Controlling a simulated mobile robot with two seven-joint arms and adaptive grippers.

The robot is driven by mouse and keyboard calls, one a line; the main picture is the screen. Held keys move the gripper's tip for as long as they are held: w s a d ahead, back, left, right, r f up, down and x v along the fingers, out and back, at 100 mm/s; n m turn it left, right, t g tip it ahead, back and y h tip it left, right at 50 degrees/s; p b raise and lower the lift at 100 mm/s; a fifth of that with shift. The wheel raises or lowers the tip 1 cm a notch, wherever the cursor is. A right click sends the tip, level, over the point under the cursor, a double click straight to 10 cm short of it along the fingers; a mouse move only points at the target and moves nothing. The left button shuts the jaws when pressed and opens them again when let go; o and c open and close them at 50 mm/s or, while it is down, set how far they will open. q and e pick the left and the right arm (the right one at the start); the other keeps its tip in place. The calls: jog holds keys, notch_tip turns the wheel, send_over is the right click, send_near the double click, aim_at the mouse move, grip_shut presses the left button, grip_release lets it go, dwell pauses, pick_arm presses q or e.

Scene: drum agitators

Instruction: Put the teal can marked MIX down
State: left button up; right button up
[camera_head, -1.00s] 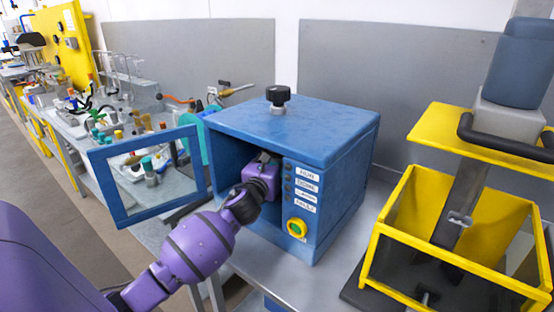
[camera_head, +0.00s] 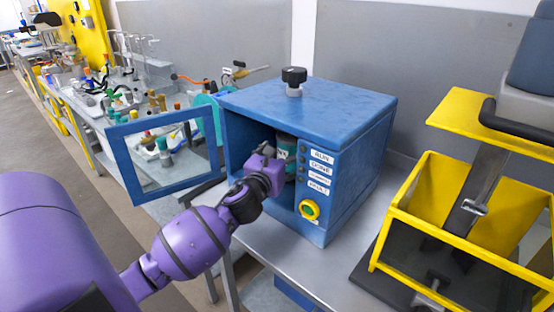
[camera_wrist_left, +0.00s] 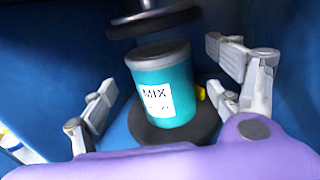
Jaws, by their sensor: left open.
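The teal can marked MIX (camera_wrist_left: 164,88) stands on a dark round plate (camera_wrist_left: 200,128) inside the blue box (camera_head: 310,105). It has a grey lid and a white label that faces the wrist camera. My left gripper (camera_wrist_left: 163,92) is open, with a finger on either side of the can and gaps visible between. In the head view the left gripper (camera_head: 271,154) reaches in through the box's open front. My right gripper is not in view.
A dark disc (camera_wrist_left: 152,20) on a shaft hangs just above the can. The box's framed door (camera_head: 128,165) stands open to the left. A black knob (camera_head: 294,76) is on top. A yellow-framed machine (camera_head: 440,190) stands to the right, and a cluttered bench (camera_head: 130,100) behind left.

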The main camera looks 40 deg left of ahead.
pick_arm(q)
jog(key=v, duration=0.6)
dwell(1.1)
